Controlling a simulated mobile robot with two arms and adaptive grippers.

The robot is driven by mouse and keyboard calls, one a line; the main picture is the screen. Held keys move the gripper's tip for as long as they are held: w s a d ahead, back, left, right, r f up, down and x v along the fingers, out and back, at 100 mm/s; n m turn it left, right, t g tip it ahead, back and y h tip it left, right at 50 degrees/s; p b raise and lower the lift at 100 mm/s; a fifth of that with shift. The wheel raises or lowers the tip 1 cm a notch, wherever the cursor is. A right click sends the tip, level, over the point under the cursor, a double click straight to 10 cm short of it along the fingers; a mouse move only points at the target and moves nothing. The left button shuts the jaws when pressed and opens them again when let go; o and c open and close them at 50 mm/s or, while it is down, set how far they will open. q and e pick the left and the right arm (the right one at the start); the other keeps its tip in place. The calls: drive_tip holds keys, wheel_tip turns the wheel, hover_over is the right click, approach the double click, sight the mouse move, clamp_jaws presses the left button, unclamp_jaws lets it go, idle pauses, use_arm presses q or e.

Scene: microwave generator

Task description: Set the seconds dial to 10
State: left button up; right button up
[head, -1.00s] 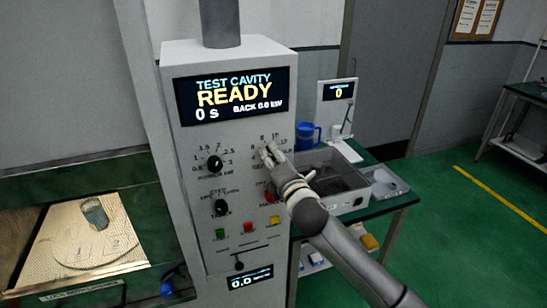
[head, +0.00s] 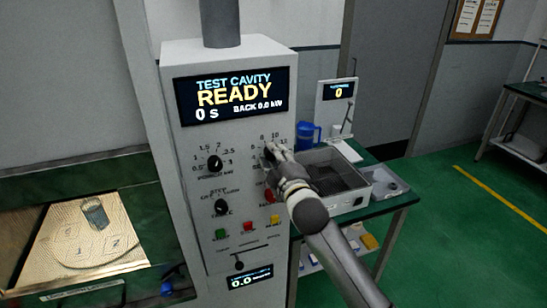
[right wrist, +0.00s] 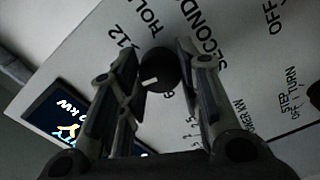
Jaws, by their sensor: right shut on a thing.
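The seconds dial (right wrist: 158,70) is a round black knob with a white pointer mark on the white control panel. In the right wrist view it sits between the two fingers of my right gripper (right wrist: 160,78), which is shut on it. The "12" label shows beside the dial there; the other numbers around it are partly hidden by the fingers. In the head view my right gripper (head: 273,152) covers much of the dial, so its pointed number cannot be read. The panel display (head: 234,95) reads READY and 0 s. My left gripper is not in view.
The power dial (head: 215,163) and another black knob (head: 221,207) are to the left of my gripper. Green, red and yellow buttons (head: 248,228) lie below. A side table with a grey tray (head: 325,155) and a blue mug (head: 309,134) stands to the right.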

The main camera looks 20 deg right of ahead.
drive_tip(key=shift+f+m, duration=0.1)
drive_tip(key=shift+m, duration=1)
drive_tip(key=o, duration=1.1)
drive_tip(key=shift+c, duration=0.2)
drive_tip(key=s, duration=1.2)
drive_tip(key=shift+d, duration=0.25)
